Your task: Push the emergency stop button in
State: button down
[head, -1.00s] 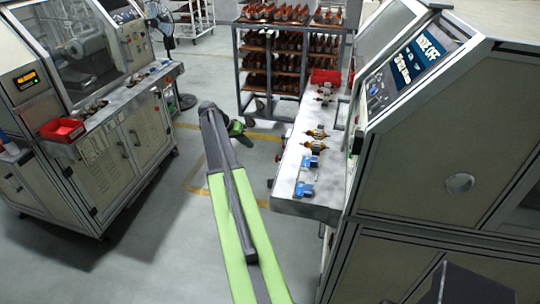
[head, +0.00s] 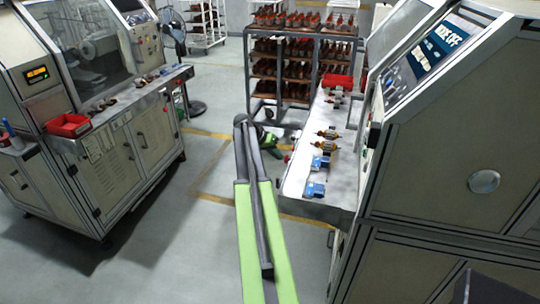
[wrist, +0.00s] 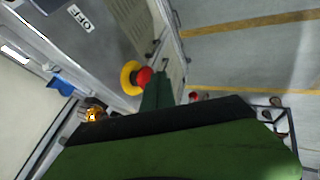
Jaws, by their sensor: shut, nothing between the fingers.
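The emergency stop button (wrist: 143,76) has a red cap on a yellow round base (wrist: 129,78). In the wrist view it sticks out from the grey front panel of a machine. My gripper (wrist: 159,76) is shut and empty, its dark green fingers just right of the red cap. I cannot tell whether they touch it. In the head view my gripper (head: 270,142) is at the left side of the right-hand machine's bench, small and partly hidden by my arm. A small red spot (head: 286,158) there may be the button.
The metal bench (head: 312,185) carries several copper and blue parts and a red tray (head: 337,81). A rack (head: 300,60) of parts stands behind. Another machine (head: 100,150) with a red bin (head: 68,125) is at left. The floor between is clear.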

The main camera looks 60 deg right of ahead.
jog(key=shift+s, duration=0.25)
jog(key=shift+s+d, duration=0.2)
jog(key=shift+s, duration=0.3)
jog(key=shift+s+d, duration=0.15)
jog(key=shift+s, duration=0.4)
jog(key=w+a+r+p, duration=0.6)
jog(key=w+r+p, duration=0.2)
jog(key=shift+a, duration=0.2)
jog(key=shift+f, duration=0.1)
